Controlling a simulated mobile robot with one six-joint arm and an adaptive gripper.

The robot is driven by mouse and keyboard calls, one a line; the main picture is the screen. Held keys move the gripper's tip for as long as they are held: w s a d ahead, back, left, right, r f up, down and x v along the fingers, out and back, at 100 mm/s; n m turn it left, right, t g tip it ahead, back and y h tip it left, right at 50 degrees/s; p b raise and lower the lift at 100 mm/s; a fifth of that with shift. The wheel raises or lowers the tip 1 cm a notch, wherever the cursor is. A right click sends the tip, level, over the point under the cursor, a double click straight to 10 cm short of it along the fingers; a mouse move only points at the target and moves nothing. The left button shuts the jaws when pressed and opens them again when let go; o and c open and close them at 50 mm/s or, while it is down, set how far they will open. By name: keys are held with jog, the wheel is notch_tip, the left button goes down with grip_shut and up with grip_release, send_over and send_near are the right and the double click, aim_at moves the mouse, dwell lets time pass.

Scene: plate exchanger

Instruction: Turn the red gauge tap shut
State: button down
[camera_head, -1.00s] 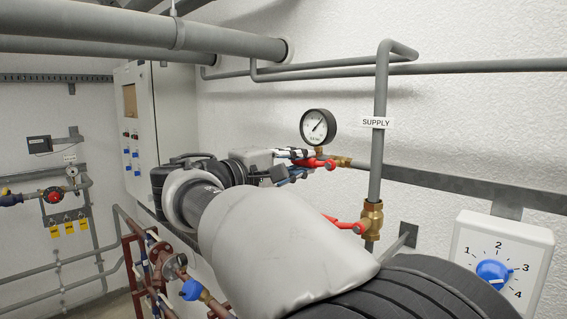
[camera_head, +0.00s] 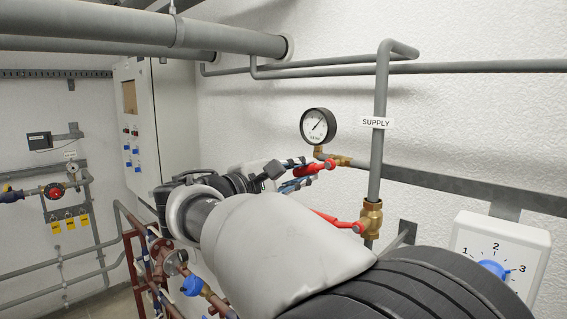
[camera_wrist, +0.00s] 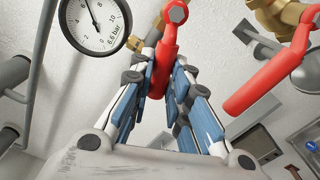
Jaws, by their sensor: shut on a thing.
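The red gauge tap (camera_head: 318,165) is a short lever on brass fittings below the round gauge (camera_head: 318,126). In the wrist view the red lever (camera_wrist: 168,42) runs from its pivot bolt at the top down between my fingers. My gripper (camera_wrist: 163,78) is shut on the lever's free end, with blue-padded fingers on both sides. In the head view my gripper (camera_head: 293,176) reaches the lever from the left; its fingertips are partly hidden by the arm and the lever.
A second red lever (camera_head: 340,221) sits on a brass valve (camera_head: 371,219) on the grey supply pipe (camera_head: 377,160); it shows close on the right in the wrist view (camera_wrist: 266,88). A blue-knobbed dial box (camera_head: 492,262) is on the wall at right.

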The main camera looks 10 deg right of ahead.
aim_at(308, 207)
jog(key=shift+s+d+f+n+p, duration=0.3)
jog(key=shift+f+n+p, duration=0.25)
jog(key=shift+n, duration=0.75)
jog(key=shift+s+d+f+n+p, duration=0.2)
jog(key=shift+s+f+n+p, duration=0.4)
jog(key=shift+n, duration=0.7)
jog(key=shift+s+d+f+n+p, duration=0.35)
jog(key=shift+n+p, duration=0.35)
jog(key=shift+n, duration=0.6)
jog(key=shift+w+f, duration=0.1)
jog(key=shift+w, duration=0.05)
jog(key=c, duration=1.5)
grip_release()
jog(key=shift+a, duration=0.1)
